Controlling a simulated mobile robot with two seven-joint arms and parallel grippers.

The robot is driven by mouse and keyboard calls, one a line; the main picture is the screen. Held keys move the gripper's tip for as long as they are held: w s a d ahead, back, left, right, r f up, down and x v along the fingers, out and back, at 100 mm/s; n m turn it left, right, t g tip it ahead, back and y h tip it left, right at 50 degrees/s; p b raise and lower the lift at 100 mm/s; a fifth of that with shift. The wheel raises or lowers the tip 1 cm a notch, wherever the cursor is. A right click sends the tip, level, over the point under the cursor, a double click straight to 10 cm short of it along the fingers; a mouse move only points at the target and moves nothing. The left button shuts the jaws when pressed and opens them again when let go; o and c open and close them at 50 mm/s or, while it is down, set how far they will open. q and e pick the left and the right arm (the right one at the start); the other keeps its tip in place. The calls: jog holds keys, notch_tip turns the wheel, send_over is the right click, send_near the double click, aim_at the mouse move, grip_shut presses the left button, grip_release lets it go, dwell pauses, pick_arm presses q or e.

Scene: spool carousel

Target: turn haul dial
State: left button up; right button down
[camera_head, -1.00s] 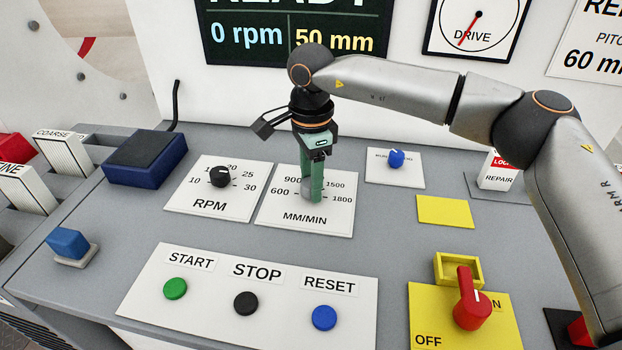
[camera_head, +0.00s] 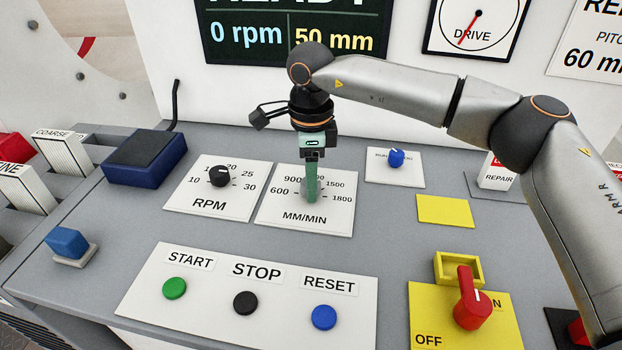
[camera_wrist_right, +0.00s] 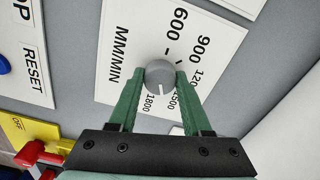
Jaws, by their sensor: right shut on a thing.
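The haul dial is a round grey knob (camera_wrist_right: 160,75) on the white MM/MIN plate (camera_head: 325,222), whose marks include 600, 900, 1500 and 1800. My right gripper (camera_head: 311,197) points down over this plate, and its green fingers hide much of the knob in the head view. In the right wrist view the two fingers (camera_wrist_right: 160,78) are shut on the knob, one on each side. The knob's white pointer line shows at its edge, towards the gripper's palm, near the 1500 and 1800 labels. My left gripper is not in view.
The RPM dial (camera_head: 219,176) sits just left of the plate. START (camera_head: 174,288), STOP (camera_head: 246,303) and RESET (camera_head: 324,317) buttons are in front. A small blue knob (camera_head: 397,158) and a red switch (camera_head: 468,309) are to the right. The display (camera_head: 290,38) reads 0 rpm, 50 mm.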

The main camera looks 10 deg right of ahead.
jog(key=m, duration=0.4)
jog(key=shift+m, duration=0.7)
jog(key=shift+c, duration=1.7)
grip_release()
notch_tip(320, 180, up, 13)
jog(key=shift+f, duration=0.2)
